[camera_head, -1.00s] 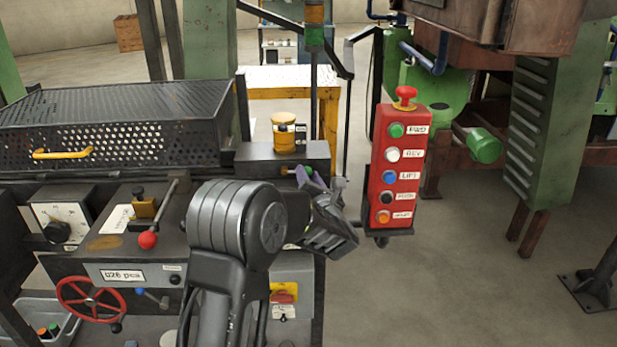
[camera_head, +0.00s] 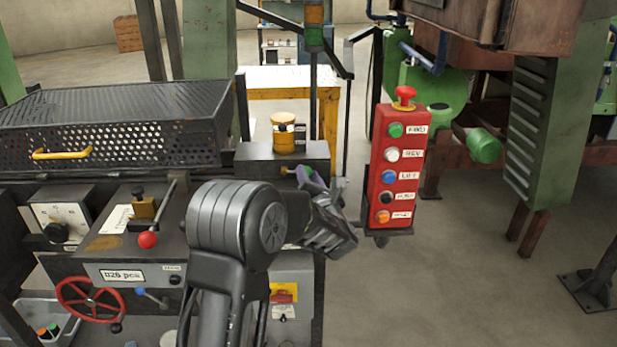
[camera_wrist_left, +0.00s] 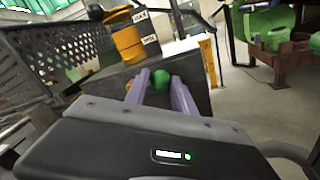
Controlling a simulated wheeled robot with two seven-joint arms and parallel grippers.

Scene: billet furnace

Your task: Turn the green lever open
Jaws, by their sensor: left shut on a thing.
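The green lever's round knob (camera_wrist_left: 161,78) shows between the two purple fingers of my left gripper (camera_wrist_left: 160,92) in the left wrist view. My right gripper is not in view.
The yellow cylinder (camera_head: 284,134) stands on the dark block (camera_head: 262,160) just behind the lever. A red button box (camera_head: 394,170) hangs close to the right of my gripper. A perforated cover (camera_head: 110,120) and a red handwheel (camera_head: 90,298) are at left. Floor at right is open.

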